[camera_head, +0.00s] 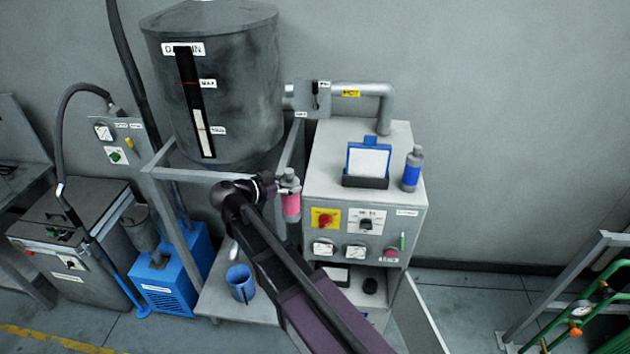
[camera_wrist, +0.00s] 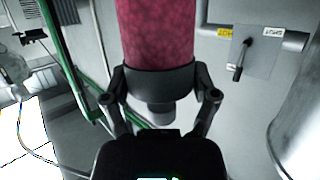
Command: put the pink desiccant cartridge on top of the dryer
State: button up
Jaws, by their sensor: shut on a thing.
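The pink desiccant cartridge (camera_head: 291,206) has a grey neck and cap at its upper end and stands roughly upright in the air. It also fills the upper middle of the wrist view (camera_wrist: 155,35). My gripper (camera_head: 276,187) is shut on its dark collar, with a finger on each side in the wrist view (camera_wrist: 162,92). I take the pale grey cabinet with the gauge panel to be the dryer (camera_head: 328,150). The cartridge is just left of the cabinet, and its height against the top is hard to judge.
On the cabinet top, a blue cartridge (camera_head: 411,172) stands at the right and a blue-framed card (camera_head: 367,160) sits in a dark holder. A pipe (camera_head: 384,112) enters at the back. The top's left part is clear. A large drum (camera_head: 230,90) stands left.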

jog(key=shift+r+p, duration=0.5)
jog(key=shift+r, duration=0.45)
jog(key=shift+w+d+f, duration=0.1)
jog(key=shift+w+d, duration=0.05)
jog(key=shift+w, duration=0.35)
jog(key=w+d+f+b, duration=0.1)
jog(key=w+d, duration=0.5)
jog(key=w, duration=0.6)
jog(key=shift+f, duration=0.15)
jog(key=shift+w, duration=0.1)
jog(key=shift+w+d+f+b, duration=0.1)
jog(key=shift+w+f+b, duration=0.1)
jog(key=shift+f+b, duration=0.45)
jog(key=shift+w+d+f+b, duration=0.1)
jog(key=shift+w+f+b, duration=0.1)
jog(key=shift+f+b, duration=0.45)
jog(key=shift+w+d+f+b, duration=0.1)
jog(key=shift+w+f+b, duration=0.1)
jog(key=shift+f+b, duration=0.45)
jog(key=shift+r, duration=0.15)
